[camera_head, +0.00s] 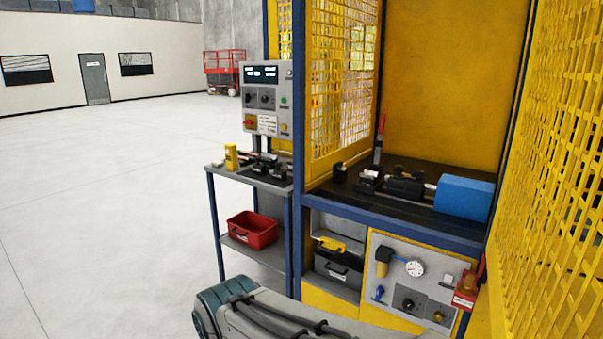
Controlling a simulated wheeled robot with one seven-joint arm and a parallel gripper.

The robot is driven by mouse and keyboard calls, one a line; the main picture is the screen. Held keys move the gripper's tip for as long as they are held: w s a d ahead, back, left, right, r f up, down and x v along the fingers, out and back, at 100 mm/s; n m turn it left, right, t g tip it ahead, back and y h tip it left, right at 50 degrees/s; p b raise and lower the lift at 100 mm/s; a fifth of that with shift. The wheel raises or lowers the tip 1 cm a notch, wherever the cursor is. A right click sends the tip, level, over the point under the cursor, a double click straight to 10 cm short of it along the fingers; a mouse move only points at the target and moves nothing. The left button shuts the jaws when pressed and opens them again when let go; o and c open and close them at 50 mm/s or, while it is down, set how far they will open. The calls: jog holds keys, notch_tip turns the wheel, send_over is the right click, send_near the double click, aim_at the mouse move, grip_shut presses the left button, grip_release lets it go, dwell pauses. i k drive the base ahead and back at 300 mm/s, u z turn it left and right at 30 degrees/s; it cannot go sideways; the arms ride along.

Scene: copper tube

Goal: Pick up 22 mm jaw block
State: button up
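Several small dark blocks (262,168) sit on the top of a grey side table (222,171) left of the yellow machine enclosure. They are too small for me to read any size marking, so I cannot tell which is the 22 mm jaw block. Another small dark block (340,173) stands on the dark machine bed inside the enclosure, left of a black fixture (402,188). My gripper is not in view. Only a grey and teal part of my own arm shows along the bottom edge, well below the table top.
A yellow bottle-like item (231,157) stands on the side table. A red bin (252,230) is on its lower shelf. A control panel (267,100) rises behind the table. Yellow mesh walls (560,170) close in the right side. Open floor (100,200) lies left.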

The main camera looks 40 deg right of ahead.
aim_at(368, 177)
jog(key=z, duration=0.45)
jog(key=i, duration=1.55)
jog(key=z, duration=1.4)
jog(key=i, duration=1.25)
jog(key=z, duration=0.2)
